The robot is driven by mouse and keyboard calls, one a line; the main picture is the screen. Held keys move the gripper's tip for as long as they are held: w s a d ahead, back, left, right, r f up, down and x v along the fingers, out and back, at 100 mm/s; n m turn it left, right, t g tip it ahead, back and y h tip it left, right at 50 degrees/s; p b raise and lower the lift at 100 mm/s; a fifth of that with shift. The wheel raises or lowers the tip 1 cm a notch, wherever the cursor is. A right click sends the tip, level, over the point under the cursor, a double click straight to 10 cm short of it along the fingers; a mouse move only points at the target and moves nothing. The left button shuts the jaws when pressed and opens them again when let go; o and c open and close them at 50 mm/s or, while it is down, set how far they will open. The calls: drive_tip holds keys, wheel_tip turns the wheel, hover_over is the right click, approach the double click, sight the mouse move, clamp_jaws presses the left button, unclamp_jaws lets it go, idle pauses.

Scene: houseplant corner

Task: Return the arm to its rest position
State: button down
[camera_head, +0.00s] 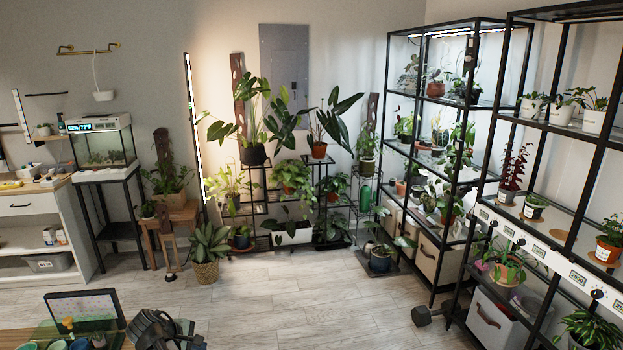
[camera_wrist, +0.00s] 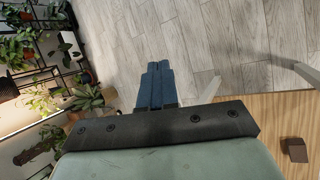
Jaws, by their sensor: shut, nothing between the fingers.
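My gripper (camera_wrist: 157,68) shows in the wrist view with its two blue fingers together and nothing between them. It points out over the grey plank floor (camera_wrist: 215,35), beside a wooden tabletop (camera_wrist: 270,115). In the head view a dark jointed shape at the bottom, left of centre, looks like part of my arm; its fingers cannot be made out there.
A wooden table edge (camera_head: 18,338) at the bottom left bears a dark-framed panel (camera_head: 85,305) and several small pots. A brown block (camera_wrist: 295,150) lies on the tabletop. Plant shelves (camera_head: 440,165) stand right. The middle floor (camera_head: 270,300) is clear; a dumbbell (camera_head: 432,314) lies right.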

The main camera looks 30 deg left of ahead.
drive_tip(key=w+d+f+m+g+h, duration=0.1)
drive_tip(key=w+d+f+m, duration=0.2)
drive_tip(key=w+d, duration=0.65)
drive_tip(key=w+d+f+m+g, duration=0.1)
drive_tip(key=w+d+f+m, duration=0.35)
drive_tip(key=d, duration=0.75)
drive_tip(key=w+d+f+m+g+h, duration=0.1)
drive_tip(key=w+d+f, duration=0.1)
drive_tip(key=w+d, duration=0.8)
drive_tip(key=w+d+f+m+g+y, duration=0.1)
drive_tip(key=d+f+m+g, duration=0.3)
drive_tip(key=d, duration=1.3)
drive_tip(key=d+f+m+t, duration=0.15)
drive_tip(key=d+m, duration=0.45)
drive_tip(key=d, duration=1.2)
drive_tip(key=s+d+f+m+g+y, duration=0.1)
drive_tip(key=s+d+m, duration=0.2)
drive_tip(key=d, duration=0.4)
drive_tip(key=s+d+f+m+g, duration=0.1)
drive_tip(key=s+d+m, duration=0.2)
drive_tip(key=d, duration=0.4)
drive_tip(key=s+f+g, duration=0.3)
drive_tip(key=s+f, duration=0.7)
drive_tip(key=s, duration=0.4)
drive_tip(key=s+f+g, duration=0.3)
drive_tip(key=s+f, duration=0.7)
drive_tip(key=s, duration=0.5)
drive_tip(key=shift+a+f, duration=0.2)
drive_tip(key=shift+a, duration=0.05)
